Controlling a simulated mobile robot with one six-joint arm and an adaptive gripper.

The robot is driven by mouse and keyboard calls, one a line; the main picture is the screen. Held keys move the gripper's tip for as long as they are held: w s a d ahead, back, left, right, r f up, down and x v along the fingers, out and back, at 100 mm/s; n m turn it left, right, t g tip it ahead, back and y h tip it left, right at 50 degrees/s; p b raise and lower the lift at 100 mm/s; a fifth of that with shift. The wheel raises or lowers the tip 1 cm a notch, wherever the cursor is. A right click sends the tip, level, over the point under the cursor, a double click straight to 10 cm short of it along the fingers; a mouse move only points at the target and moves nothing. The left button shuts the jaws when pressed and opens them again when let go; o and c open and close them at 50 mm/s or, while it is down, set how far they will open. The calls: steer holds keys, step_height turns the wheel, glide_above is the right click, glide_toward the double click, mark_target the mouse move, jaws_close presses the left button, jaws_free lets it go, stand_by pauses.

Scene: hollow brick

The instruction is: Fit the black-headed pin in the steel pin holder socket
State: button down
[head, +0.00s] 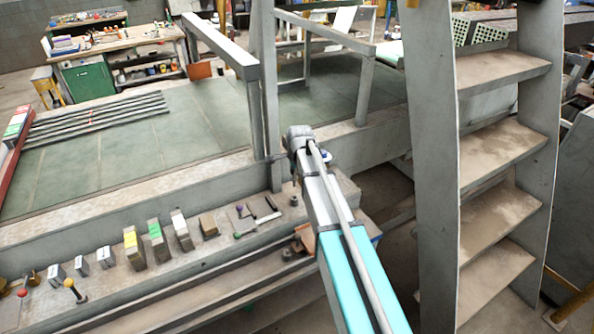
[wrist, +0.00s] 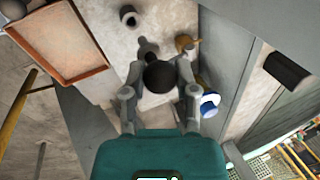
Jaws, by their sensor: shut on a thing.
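The pin's round black head (wrist: 160,77) sits between the two fingers of my gripper (wrist: 158,88) in the wrist view, and the fingers are shut on it. A grey part shows just beyond the head, but I cannot tell whether it is the pin's shaft or shadow. A short grey steel cylinder with a dark hole (wrist: 128,15), which looks like the pin holder socket, stands on the shelf at the top of the wrist view, apart from the pin. It seems to show in the head view (head: 294,200), below my gripper, whose fingers are mostly hidden there.
An orange-rimmed tray (wrist: 104,69) lies at upper left in the wrist view. A yellow piece (wrist: 187,42) and a blue-and-white round thing (wrist: 208,103) are close right of the fingers. Several blocks line the shelf (head: 220,250); a grey post (head: 271,120) stands close behind my gripper.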

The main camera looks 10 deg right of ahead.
steer(key=shift+f+b, duration=1.7)
steer(key=shift+f, duration=0.25)
steer(key=shift+s+f+b, duration=0.15)
steer(key=shift+f+b, duration=2.3)
stand_by(0.8)
steer(key=shift+c, duration=1.5)
jaws_free()
steer(key=shift+s+r, duration=0.15)
steer(key=shift+s, duration=0.05)
